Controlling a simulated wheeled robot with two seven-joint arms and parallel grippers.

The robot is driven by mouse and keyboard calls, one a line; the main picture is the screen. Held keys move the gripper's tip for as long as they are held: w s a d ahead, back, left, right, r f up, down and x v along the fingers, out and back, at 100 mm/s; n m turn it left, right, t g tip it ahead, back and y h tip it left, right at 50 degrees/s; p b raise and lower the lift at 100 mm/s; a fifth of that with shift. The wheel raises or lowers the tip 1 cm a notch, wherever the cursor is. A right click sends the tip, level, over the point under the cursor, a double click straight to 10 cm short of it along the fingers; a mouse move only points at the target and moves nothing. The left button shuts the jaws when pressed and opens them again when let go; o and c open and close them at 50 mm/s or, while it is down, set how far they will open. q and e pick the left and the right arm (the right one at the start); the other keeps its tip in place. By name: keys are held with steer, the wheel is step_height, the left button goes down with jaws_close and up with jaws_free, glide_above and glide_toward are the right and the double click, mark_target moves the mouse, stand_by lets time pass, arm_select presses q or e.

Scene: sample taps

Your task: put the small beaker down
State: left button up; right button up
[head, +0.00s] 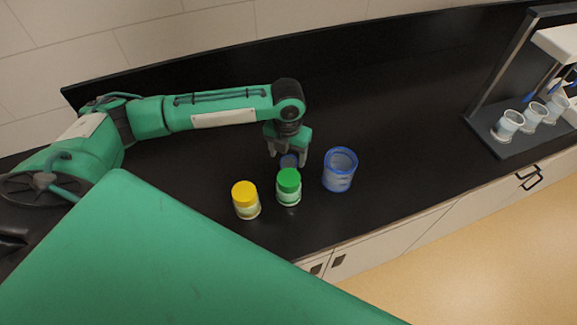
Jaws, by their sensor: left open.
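The small beaker (289,160) shows as a small dark blue-grey shape on the black worktop, just behind the green-capped jar. It is partly hidden by the jar and by my left gripper (287,152). My left gripper points down at it and is open, with a finger on either side. I cannot tell whether the fingers touch it. My right gripper is not in view.
A green-capped jar (289,188) and a yellow-capped jar (245,200) stand in front of the gripper. A larger blue-rimmed beaker (339,171) stands close to its right. A tap stand (507,148) with several small cups is at far right. The worktop between is clear.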

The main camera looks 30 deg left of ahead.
mark_target(289, 166)
arm_select(q)
steer(key=shift+w+f, duration=0.15)
steer(key=shift+f, duration=0.45)
steer(key=shift+w+a+f, duration=0.1)
steer(key=shift+f, duration=0.25)
step_height(289, 166, down, 2)
steer(key=shift+p, duration=1.05)
step_height(289, 166, down, 2)
steer(key=shift+f+p, duration=0.2)
steer(key=shift+p, duration=0.15)
steer(key=shift+f, duration=0.45)
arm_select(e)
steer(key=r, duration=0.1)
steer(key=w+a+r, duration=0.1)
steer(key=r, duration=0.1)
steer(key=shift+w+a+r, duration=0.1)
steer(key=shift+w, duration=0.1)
arm_select(q)
steer(key=shift+c, duration=0.5)
steer(key=c, duration=1)
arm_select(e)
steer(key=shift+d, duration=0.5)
